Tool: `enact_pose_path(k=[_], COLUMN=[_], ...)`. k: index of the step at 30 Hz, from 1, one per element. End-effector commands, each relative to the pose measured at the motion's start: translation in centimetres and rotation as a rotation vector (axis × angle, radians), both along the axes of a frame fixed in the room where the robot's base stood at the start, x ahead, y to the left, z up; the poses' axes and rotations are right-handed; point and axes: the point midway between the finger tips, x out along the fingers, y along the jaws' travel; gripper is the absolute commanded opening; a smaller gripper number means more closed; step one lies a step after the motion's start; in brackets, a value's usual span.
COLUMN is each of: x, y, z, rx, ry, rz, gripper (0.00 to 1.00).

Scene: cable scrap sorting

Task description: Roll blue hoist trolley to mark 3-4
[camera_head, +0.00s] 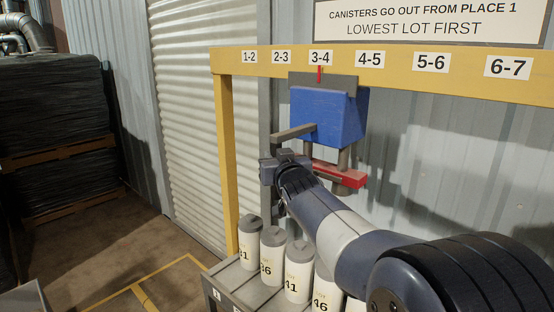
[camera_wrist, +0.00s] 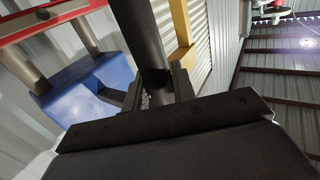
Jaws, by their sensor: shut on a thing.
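The blue hoist trolley (camera_head: 328,115) hangs from the yellow beam (camera_head: 400,64). Its red pointer (camera_head: 319,74) stands under the 3-4 label (camera_head: 320,57), about at its middle. A grey arm (camera_head: 293,131) sticks out from the trolley to the left, and a red crossbar (camera_head: 340,178) hangs below it. My gripper (camera_head: 273,171) is below and left of the trolley, shut on the trolley's dark upright handle. In the wrist view the handle (camera_wrist: 148,40) runs between the fingers, with the blue body (camera_wrist: 90,92) to the left. The exact contact is partly hidden by my wrist in the head view.
The beam carries labels from 1-2 to 6-7. Several white numbered canisters (camera_head: 298,272) with grey lids stand on a rack (camera_head: 235,283) below, partly behind my arm. A yellow post (camera_head: 226,160) stands left of my gripper. Stacked dark pallets (camera_head: 55,130) are far left.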

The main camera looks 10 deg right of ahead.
Motion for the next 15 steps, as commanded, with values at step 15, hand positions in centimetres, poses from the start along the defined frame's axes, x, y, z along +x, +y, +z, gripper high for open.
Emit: enact_pose_path(k=[15], x=[-0.03], y=[0.0], z=[-0.03], rx=[-0.002], ry=[0.001], rz=[0.0], gripper=[0.36])
